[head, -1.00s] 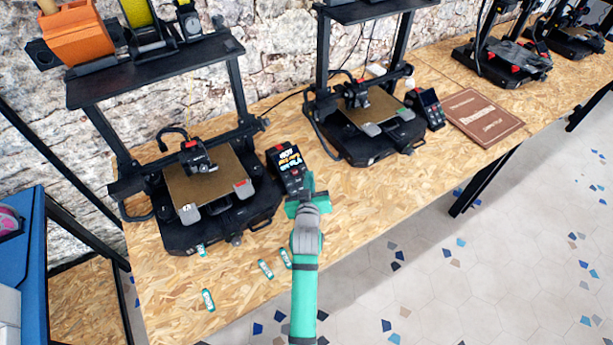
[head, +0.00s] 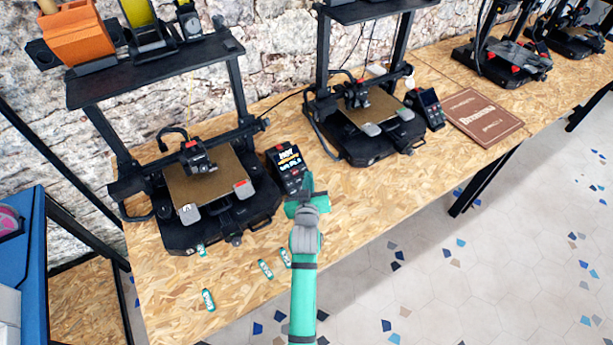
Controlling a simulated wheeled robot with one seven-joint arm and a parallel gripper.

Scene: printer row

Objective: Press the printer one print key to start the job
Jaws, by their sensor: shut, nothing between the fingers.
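The nearest printer (head: 215,190) stands at the left of the wooden table, with a tan bed and a black frame. Its black control unit (head: 287,164) stands at its right, with a lit screen showing white and orange text. The text is too small to read fully. My gripper (head: 307,184) is shut and empty at the lower end of this control unit. It covers the lower part of the unit, so the print key is hidden. I cannot tell whether the fingertips touch it.
A second printer (head: 370,127) with its own control unit (head: 426,106) stands further right. A brown board (head: 484,116) lies beyond it. Small teal tags (head: 208,300) lie at the table's front left. Bare table lies right of my gripper.

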